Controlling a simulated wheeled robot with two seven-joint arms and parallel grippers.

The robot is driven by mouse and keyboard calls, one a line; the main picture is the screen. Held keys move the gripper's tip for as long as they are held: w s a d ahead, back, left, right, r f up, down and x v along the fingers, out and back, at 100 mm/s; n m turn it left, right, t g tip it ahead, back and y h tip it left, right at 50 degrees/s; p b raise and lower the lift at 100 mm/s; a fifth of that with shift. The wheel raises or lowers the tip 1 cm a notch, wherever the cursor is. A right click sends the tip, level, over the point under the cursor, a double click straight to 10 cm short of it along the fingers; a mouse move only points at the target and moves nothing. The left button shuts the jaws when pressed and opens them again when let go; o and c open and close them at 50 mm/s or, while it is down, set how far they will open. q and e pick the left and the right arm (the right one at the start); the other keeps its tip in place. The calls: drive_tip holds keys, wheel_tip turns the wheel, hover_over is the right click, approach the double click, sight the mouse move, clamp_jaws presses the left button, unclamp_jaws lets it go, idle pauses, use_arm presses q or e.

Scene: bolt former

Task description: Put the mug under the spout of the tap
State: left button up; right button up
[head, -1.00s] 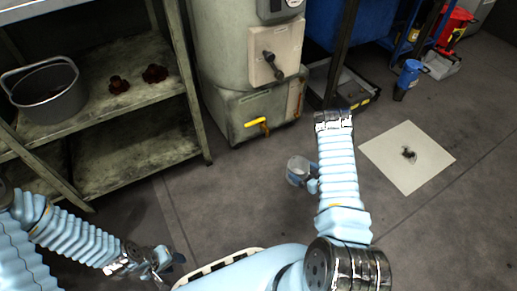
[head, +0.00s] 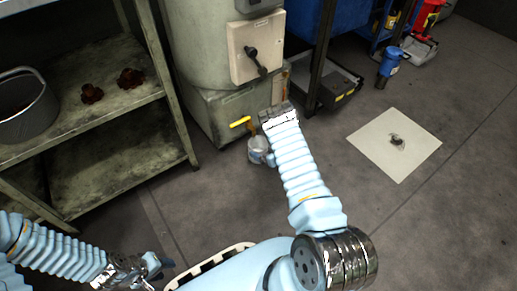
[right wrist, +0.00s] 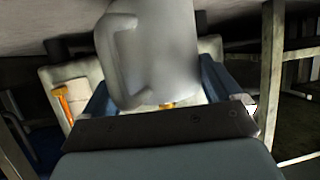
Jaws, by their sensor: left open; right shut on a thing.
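The mug (head: 257,147), pale grey with a side handle, is held off to the side of my right gripper (head: 269,157) near the foot of the boiler-like machine. In the right wrist view the mug (right wrist: 165,50) is large and close between the blue fingers, which are shut on it. The tap's yellow handle (head: 240,122) shows just above and left of the mug in the head view. The spout is mostly hidden, so I cannot tell whether the mug is directly under it. My left gripper (head: 143,270) is open and empty, low at left.
A metal shelf (head: 120,140) with a bucket (head: 28,108) and two dark red valve parts stands at left. The machine (head: 212,60) has a lever panel. A white sheet (head: 405,160) lies on the floor at right, with open floor around it.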

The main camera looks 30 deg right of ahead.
sight(252, 144)
drive_tip(key=shift+b+x, duration=0.45)
drive_tip(key=shift+x, duration=1.1)
drive_tip(key=shift+f, duration=0.2)
drive_tip(key=shift+f, duration=0.15)
drive_tip(key=o, duration=0.8)
drive_tip(key=shift+r, duration=0.3)
drive_tip(key=p+v, duration=0.3)
drive_tip(key=v, duration=0.9)
drive_tip(key=s+a+m+g+h, duration=0.1)
drive_tip(key=s+a+m+g, duration=0.15)
drive_tip(key=a, duration=0.55)
drive_tip(key=s+a+m+g, duration=0.2)
drive_tip(key=s+a+g, duration=0.2)
drive_tip(key=a, duration=0.4)
drive_tip(key=s+a+r+g, duration=0.1)
drive_tip(key=s+a+g, duration=0.1)
drive_tip(key=s+a, duration=0.2)
drive_tip(key=s+a+r+g+y, duration=0.1)
drive_tip(key=s+a+r+g, duration=0.1)
drive_tip(key=s+a, duration=0.2)
drive_tip(key=s+a+r+g+y, duration=0.1)
drive_tip(key=s+a+g, duration=0.1)
drive_tip(key=s+a, duration=0.2)
drive_tip(key=shift+s+a+r, duration=0.1)
drive_tip(key=shift+a+r, duration=0.15)
